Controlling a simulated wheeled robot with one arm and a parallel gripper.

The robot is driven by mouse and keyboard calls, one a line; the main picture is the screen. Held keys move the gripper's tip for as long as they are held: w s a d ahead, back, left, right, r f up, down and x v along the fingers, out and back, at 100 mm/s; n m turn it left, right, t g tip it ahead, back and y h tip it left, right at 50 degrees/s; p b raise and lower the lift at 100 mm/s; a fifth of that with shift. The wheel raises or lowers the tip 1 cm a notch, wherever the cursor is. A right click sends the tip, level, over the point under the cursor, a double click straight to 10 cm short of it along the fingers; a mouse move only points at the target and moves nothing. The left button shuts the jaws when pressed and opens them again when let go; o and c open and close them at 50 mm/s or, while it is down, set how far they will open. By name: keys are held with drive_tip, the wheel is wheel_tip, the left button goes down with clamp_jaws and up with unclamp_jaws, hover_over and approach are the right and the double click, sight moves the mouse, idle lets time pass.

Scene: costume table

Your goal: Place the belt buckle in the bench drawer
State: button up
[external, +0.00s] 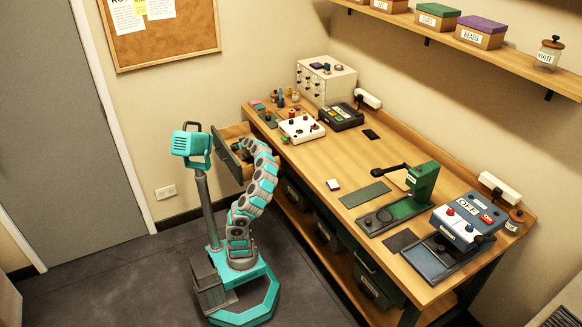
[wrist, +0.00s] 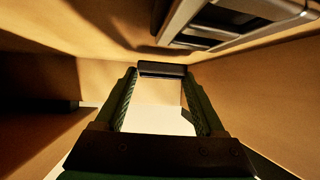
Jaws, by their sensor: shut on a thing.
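The bench drawer (external: 237,131) is pulled out at the left end of the workbench, with its dark front facing my arm. My arm curves over it and my gripper reaches down inside, mostly hidden in the external view. In the wrist view my gripper (wrist: 162,78) is between the drawer's wooden walls. Its fingers stand a little apart, shut on a dark, narrow bar that looks like the belt buckle (wrist: 162,69). Only an edge of the held piece shows. I cannot tell whether it touches the drawer floor.
A grey metal frame (wrist: 245,22) with dark openings shows at the upper right in the wrist view; I cannot tell what it is. The workbench (external: 330,165) holds a small drawer cabinet (external: 325,80), a white box with knobs (external: 301,128) and a green press (external: 423,183).

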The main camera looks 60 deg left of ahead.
drive_tip(key=shift+f, duration=0.7)
drive_tip(key=o, duration=1.3)
drive_tip(key=shift+f, duration=0.15)
drive_tip(key=shift+o, duration=0.2)
drive_tip(key=shift+w+d+r, duration=0.1)
drive_tip(key=shift+r, duration=0.15)
drive_tip(key=v, duration=1.1)
drive_tip(key=shift+d+r, duration=0.1)
drive_tip(key=shift+d, duration=0.3)
